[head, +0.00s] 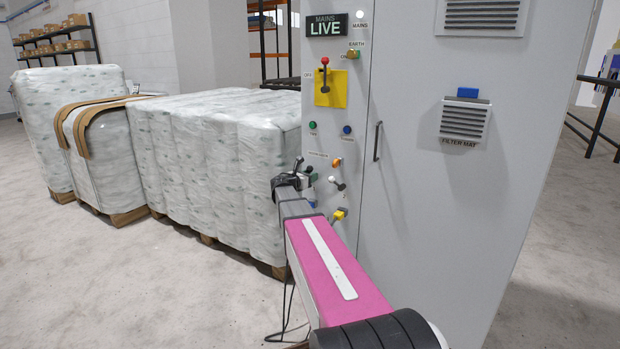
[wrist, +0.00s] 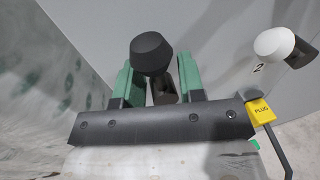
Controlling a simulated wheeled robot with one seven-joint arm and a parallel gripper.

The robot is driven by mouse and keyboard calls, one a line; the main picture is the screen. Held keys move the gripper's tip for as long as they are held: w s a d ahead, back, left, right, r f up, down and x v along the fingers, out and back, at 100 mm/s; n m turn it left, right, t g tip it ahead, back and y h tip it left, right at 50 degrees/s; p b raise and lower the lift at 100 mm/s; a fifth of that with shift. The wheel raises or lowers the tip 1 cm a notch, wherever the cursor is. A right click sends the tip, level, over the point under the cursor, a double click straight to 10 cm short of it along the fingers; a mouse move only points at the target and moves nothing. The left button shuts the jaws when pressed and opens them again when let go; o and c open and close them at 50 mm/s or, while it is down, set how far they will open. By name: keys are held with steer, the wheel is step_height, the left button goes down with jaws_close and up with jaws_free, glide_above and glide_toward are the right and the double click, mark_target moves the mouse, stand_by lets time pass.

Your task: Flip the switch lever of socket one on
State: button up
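A lever with a black knob (wrist: 153,53) stands out from the cabinet wall in the wrist view; I take it as socket one's lever, though its label is hidden. My gripper (wrist: 157,82) has its green fingers apart, one on each side of this lever's dark stem. A gap shows beside the stem, so I see no firm grip. In the head view my gripper (head: 292,180) is at the cabinet's left edge and hides much of the lever. A white-knobbed lever marked 2 (wrist: 274,43) is to the right; it also shows in the head view (head: 337,183).
A yellow plug (wrist: 260,108) with a dark cable is below lever 2. The grey cabinet (head: 430,220) carries a red-knobbed switch (head: 325,62) on a yellow plate, an orange knob (head: 337,162) and a lit LIVE sign (head: 327,25). Wrapped pallets (head: 215,150) stand close on the left.

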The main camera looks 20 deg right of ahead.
steer(key=v, duration=1)
steer(key=shift+a, duration=0.4)
steer(key=shift+s, duration=0.15)
steer(key=s+a+f+m+g+y, duration=0.3)
steer(key=s+f+m+g+y, duration=0.3)
steer(key=s+f+m, duration=0.7)
steer(key=s+a+f+m+g+y, duration=0.1)
steer(key=s+a+f+m+y, duration=0.3)
steer(key=s, duration=0.4)
steer(key=s+a+f+m+g+y, duration=0.1)
steer(key=s+a+f+m+y, duration=0.4)
steer(key=s+a+f+m, duration=0.1)
steer(key=shift+s+a+f+y, duration=0.3)
steer(key=shift+s+a+f, duration=0.3)
steer(key=shift+s+a, duration=0.2)
